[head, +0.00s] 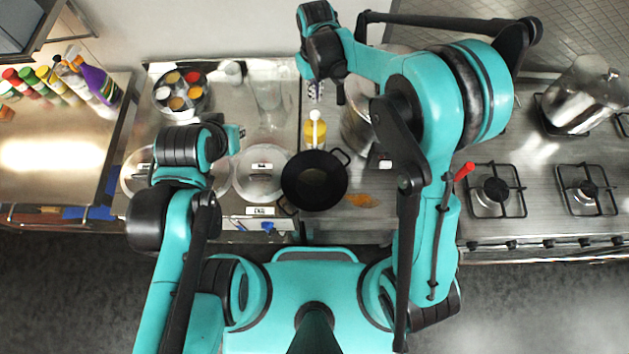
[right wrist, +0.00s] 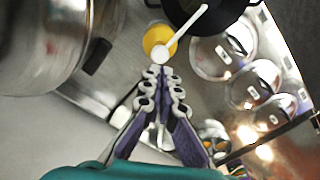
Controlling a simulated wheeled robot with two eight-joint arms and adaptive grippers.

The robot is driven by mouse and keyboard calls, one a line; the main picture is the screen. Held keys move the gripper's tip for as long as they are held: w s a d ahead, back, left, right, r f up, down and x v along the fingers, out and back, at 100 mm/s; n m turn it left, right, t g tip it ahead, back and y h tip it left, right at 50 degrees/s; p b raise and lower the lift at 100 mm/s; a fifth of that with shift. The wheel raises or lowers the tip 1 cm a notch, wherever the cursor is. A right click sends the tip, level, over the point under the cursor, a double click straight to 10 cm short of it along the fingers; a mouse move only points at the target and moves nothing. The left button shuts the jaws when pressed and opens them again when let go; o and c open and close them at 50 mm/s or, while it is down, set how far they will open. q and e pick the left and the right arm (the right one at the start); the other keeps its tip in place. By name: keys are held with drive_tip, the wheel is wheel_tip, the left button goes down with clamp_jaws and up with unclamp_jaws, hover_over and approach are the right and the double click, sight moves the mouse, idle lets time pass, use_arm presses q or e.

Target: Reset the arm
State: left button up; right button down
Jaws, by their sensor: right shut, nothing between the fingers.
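My right arm (head: 440,110) reaches up over the counter and bends left at its far end. My right gripper (head: 316,92) points down near the back of the counter. In the right wrist view its fingers (right wrist: 162,82) are shut with nothing between them. They are behind a yellow container (head: 315,134) with a white utensil in it, which also shows in the right wrist view (right wrist: 158,42). My left arm (head: 178,200) is bent over the left part of the counter. Its fingers cannot be made out.
A black pan (head: 314,181) stands in front of the yellow container. A glass-lidded pot (head: 261,174) is beside it. A round spice tin (head: 181,92) sits at the back left. A steel pot (head: 583,95) and gas burners (head: 494,190) are on the right.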

drive_tip(key=shift+r, duration=0.5)
drive_tip(key=s+d+f+m+t+b, duration=0.6)
drive_tip(key=s+d+f+b, duration=1)
drive_tip(key=b, duration=1.1)
drive_tip(key=s+d+t, duration=0.1)
drive_tip(key=s, duration=0.1)
drive_tip(key=shift+s+d+f, duration=0.35)
drive_tip(key=shift+d+f, duration=0.05)
